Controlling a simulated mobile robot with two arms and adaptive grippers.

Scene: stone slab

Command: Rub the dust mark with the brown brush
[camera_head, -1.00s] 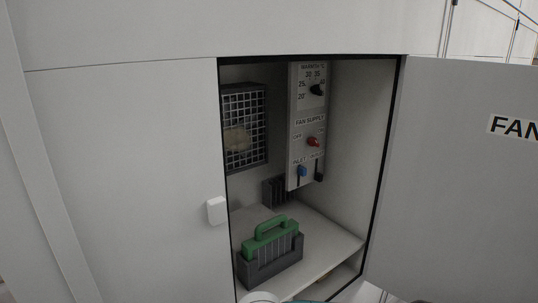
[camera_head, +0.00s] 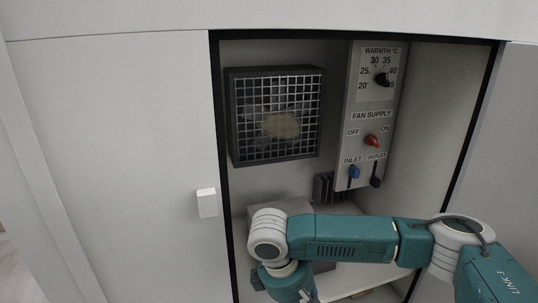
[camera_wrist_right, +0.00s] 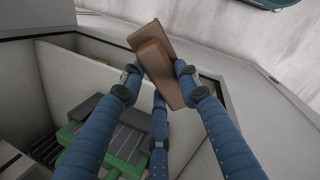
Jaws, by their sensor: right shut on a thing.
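The dust mark (camera_head: 281,126) is a beige patch on the square fan grille (camera_head: 242,145) at the back of the open cabinet. The brown brush (camera_wrist_right: 150,45) shows in the right wrist view as a brown block tilted between the fingers. My right gripper (camera_wrist_right: 160,78) is shut on it. In the head view my right arm reaches in from the right across the cabinet's lower opening, below the grille; its gripper and the brush are hidden there or below the picture. The brush is apart from the grille. My left gripper is in neither view.
Right of the grille is a control panel (camera_head: 356,100) with a black dial, a red switch and two sliders. A green-handled block (camera_wrist_right: 120,165) in a dark holder stands below the brush in the wrist view. The open door bounds the right, a white latch (camera_head: 207,203) the left.

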